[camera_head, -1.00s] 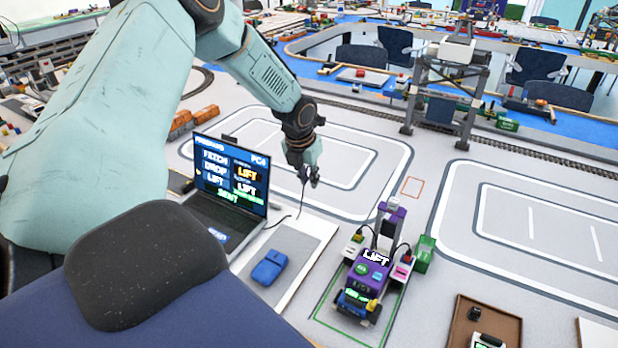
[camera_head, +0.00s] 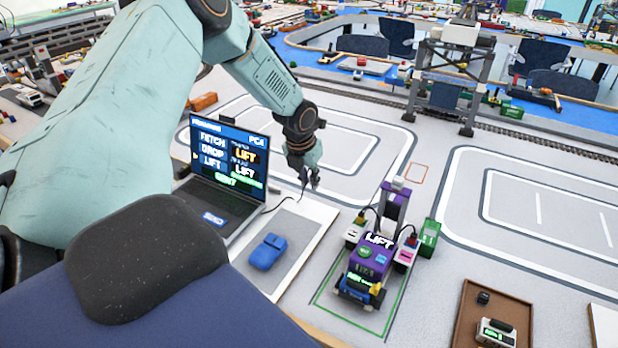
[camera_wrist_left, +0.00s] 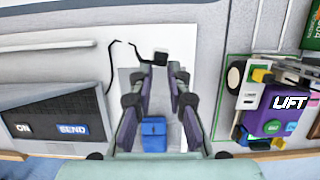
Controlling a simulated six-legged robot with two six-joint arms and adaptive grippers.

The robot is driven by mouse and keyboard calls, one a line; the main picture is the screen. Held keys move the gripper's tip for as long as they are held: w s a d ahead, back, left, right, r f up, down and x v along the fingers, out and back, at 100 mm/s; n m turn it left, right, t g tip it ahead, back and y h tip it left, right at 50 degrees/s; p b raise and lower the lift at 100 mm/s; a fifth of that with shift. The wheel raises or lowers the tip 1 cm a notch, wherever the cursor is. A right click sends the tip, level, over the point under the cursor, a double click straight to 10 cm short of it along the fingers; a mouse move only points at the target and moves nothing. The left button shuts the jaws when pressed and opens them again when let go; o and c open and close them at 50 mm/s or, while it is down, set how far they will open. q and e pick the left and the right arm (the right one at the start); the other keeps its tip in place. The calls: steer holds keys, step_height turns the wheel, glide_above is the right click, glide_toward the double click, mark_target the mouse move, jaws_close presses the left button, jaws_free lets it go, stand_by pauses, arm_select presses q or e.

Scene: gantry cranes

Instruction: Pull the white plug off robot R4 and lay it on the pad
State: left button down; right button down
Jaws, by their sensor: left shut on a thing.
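My left gripper (camera_head: 309,181) is shut on a small plug, mostly hidden by the fingers in the head view. In the left wrist view the plug (camera_wrist_left: 160,58) looks dark, between the fingertips, with a thin black cable trailing left toward the laptop. The gripper is over the far end of the white board with the grey pad (camera_head: 302,238); its height is unclear. The purple robot (camera_head: 370,258) marked LIFT stands right of the pad inside a green outline, with dark cables at its sides. Its R4 label is not readable. My right gripper is not in view.
A blue object (camera_head: 267,251) lies on the pad's near part. An open laptop (camera_head: 229,160) stands left of the pad. A green box (camera_head: 429,238) is beside the robot. A brown tray (camera_head: 464,318) lies at lower right. Track-marked floor beyond is clear.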

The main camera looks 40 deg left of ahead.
arm_select(q)
steer(key=b, duration=0.7)
glide_toward(311, 213)
steer(key=shift+x, duration=2.55)
steer(key=shift+w+f+b, duration=0.1)
steer(key=shift+f+b, duration=0.35)
steer(key=shift+f, duration=0.15)
steer(key=c, duration=1.2)
jaws_free()
steer(key=shift+r, duration=0.1)
steer(key=v, duration=1.2)
